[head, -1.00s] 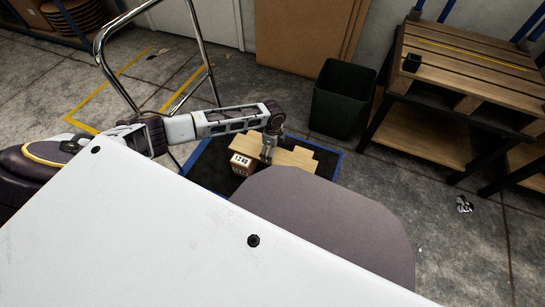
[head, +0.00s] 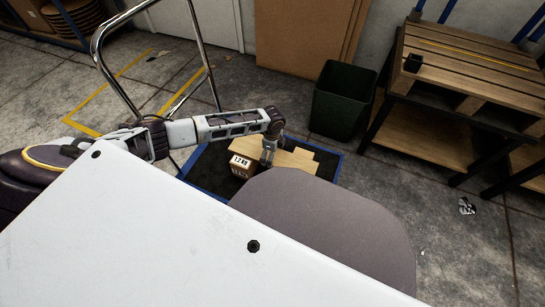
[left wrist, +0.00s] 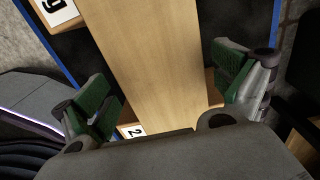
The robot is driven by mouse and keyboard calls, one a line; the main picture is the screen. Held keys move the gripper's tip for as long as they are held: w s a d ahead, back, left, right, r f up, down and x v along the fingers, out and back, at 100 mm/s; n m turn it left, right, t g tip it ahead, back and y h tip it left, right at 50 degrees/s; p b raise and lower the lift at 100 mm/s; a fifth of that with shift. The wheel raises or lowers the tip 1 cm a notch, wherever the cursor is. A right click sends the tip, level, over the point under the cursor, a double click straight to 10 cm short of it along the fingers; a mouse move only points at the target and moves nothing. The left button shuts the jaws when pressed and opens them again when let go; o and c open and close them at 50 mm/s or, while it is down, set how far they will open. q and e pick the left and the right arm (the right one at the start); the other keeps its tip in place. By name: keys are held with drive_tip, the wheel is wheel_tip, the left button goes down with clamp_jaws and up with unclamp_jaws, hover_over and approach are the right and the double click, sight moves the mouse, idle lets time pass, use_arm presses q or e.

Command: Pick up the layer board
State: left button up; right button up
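The layer board (head: 292,157) is a flat, light wooden piece above a black mat with a blue border, and it partly covers a cardboard box (head: 242,167). My left gripper (head: 267,158) is down at the board in the head view. In the left wrist view, the board (left wrist: 150,65) runs between the two green-padded fingers of my left gripper (left wrist: 165,85). The fingers stand apart, one on each side of the board, with no clear grip on it. My right gripper is not in view.
A dark green bin (head: 343,100) stands just behind the mat (head: 208,168). Wooden pallets (head: 468,70) rest on a rack at the right. A chrome tube frame (head: 104,60) rises at the left. The concrete floor at the right is mostly clear.

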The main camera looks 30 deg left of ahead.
use_arm(q)
drive_tip(key=c, duration=0.8)
drive_tip(key=shift+r, duration=0.15)
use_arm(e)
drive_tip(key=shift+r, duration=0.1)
use_arm(q)
wheel_tip(320, 180, up, 10)
drive_tip(key=p, duration=0.5)
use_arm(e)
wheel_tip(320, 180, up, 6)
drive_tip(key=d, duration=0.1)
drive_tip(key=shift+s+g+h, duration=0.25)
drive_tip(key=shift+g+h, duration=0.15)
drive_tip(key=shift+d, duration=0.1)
